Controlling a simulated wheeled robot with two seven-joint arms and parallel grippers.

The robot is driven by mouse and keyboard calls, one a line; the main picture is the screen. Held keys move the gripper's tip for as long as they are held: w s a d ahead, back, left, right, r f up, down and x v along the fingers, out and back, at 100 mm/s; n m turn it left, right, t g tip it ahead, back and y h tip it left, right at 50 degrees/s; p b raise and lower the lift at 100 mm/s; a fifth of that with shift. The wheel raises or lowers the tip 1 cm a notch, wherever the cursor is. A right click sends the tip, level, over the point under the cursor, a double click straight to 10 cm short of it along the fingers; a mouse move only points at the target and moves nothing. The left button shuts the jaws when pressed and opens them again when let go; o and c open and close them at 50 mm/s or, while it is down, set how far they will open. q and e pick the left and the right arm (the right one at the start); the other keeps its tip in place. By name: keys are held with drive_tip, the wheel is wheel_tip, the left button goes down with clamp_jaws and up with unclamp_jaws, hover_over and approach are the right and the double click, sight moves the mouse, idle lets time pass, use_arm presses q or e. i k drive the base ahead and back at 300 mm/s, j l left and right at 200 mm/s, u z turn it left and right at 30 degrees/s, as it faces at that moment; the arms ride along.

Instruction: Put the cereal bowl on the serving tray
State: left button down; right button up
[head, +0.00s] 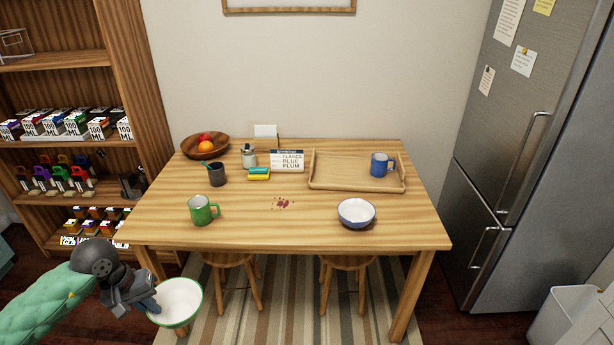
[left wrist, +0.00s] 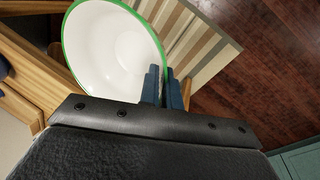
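A white bowl with a green rim (head: 178,303) is held off the table, in front of its front left corner. My left gripper (head: 151,304) is shut on its rim. In the left wrist view the bowl (left wrist: 110,50) has its rim between the two blue fingers (left wrist: 163,86), and its inside looks empty. A second bowl, white inside with a blue outside (head: 356,214), stands upright on the table's front right. The wooden serving tray (head: 328,179) lies at the back right of the table with a blue mug (head: 381,164) on its right part. My right gripper is not in view.
The table (head: 300,235) also bears a green mug (head: 203,210), a dark cup (head: 217,174), a fruit bowl (head: 205,147), a card reading flakes, blue, plum (head: 287,161), and a dark red stain (head: 284,203). Two stools (head: 228,260) stand below. The tray's left and middle are clear.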

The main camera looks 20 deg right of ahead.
sight(338, 171)
drive_tip(key=k+z, duration=0.1)
drive_tip(key=z, duration=0.8)
drive_tip(key=k+l+z, duration=0.1)
drive_tip(key=z, duration=0.3)
drive_tip(key=i+j+z, duration=0.1)
drive_tip(key=j, duration=0.2)
drive_tip(key=i+j+z, duration=0.2)
drive_tip(key=i+j, duration=0.15)
drive_tip(key=j, duration=0.3)
drive_tip(key=i+j, duration=0.15)
drive_tip(key=j, duration=0.2)
drive_tip(key=i+j+z, duration=0.15)
drive_tip(key=j, duration=0.15)
drive_tip(key=i+j, duration=0.1)
drive_tip(key=j, duration=0.25)
drive_tip(key=i+j, duration=0.15)
drive_tip(key=j, duration=0.15)
drive_tip(key=i+j, duration=0.1)
drive_tip(key=j, duration=0.25)
drive_tip(key=i+j, duration=0.1)
drive_tip(key=j, duration=0.25)
drive_tip(key=i+j, duration=0.15)
drive_tip(key=j, duration=0.2)
